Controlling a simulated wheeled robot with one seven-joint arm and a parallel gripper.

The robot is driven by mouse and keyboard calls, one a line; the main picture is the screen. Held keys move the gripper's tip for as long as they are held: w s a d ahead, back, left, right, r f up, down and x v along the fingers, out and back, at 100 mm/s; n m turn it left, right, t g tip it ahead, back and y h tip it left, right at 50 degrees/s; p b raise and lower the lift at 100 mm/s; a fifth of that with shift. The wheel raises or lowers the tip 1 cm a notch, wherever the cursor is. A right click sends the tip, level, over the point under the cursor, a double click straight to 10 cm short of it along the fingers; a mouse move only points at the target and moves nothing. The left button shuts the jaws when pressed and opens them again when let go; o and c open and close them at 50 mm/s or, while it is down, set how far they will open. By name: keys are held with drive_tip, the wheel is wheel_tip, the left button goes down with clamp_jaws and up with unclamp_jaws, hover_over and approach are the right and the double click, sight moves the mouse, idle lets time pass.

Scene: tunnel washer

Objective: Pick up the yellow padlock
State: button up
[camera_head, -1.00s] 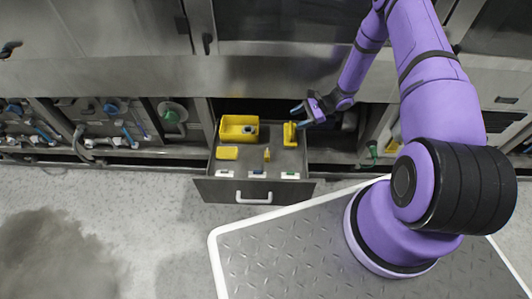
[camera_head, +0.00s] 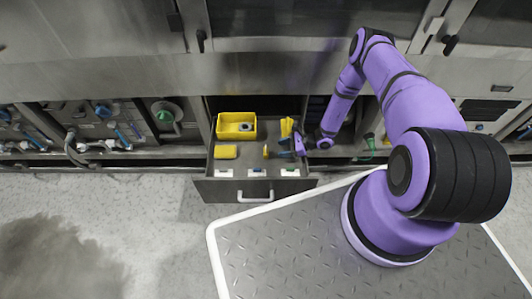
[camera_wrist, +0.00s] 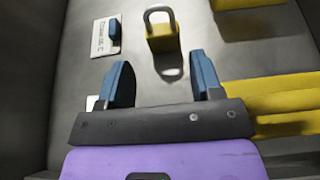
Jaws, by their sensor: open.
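The yellow padlock (camera_head: 266,152) stands in an open drawer, near its middle. In the wrist view the padlock (camera_wrist: 162,39) shows its yellow body and grey shackle at the top centre. My gripper (camera_wrist: 161,72) is open, with its two blue fingers apart and nothing between them. The padlock lies beyond the fingertips, roughly in line with the gap, and is not touched. In the head view my gripper (camera_head: 299,145) is at the right side of the drawer, to the right of the padlock.
The drawer (camera_head: 231,190) also holds a yellow bin (camera_head: 236,136), a yellow block (camera_head: 225,152) and another yellow piece (camera_head: 287,127). This piece (camera_wrist: 280,100) is close to my right finger in the wrist view. A blue item on a white label (camera_wrist: 106,37) lies left.

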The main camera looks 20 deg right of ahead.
sight(271, 155)
drive_tip(key=shift+d+f+x, duration=0.1)
drive_tip(key=shift+f+x, duration=0.1)
drive_tip(key=shift+x, duration=1.3)
drive_tip(key=shift+d+f+x, duration=0.1)
drive_tip(key=shift+f+x, duration=0.1)
drive_tip(key=shift+x, duration=1.25)
drive_tip(key=shift+w, duration=0.1)
drive_tip(key=shift+c, duration=0.4)
drive_tip(key=c, duration=0.6)
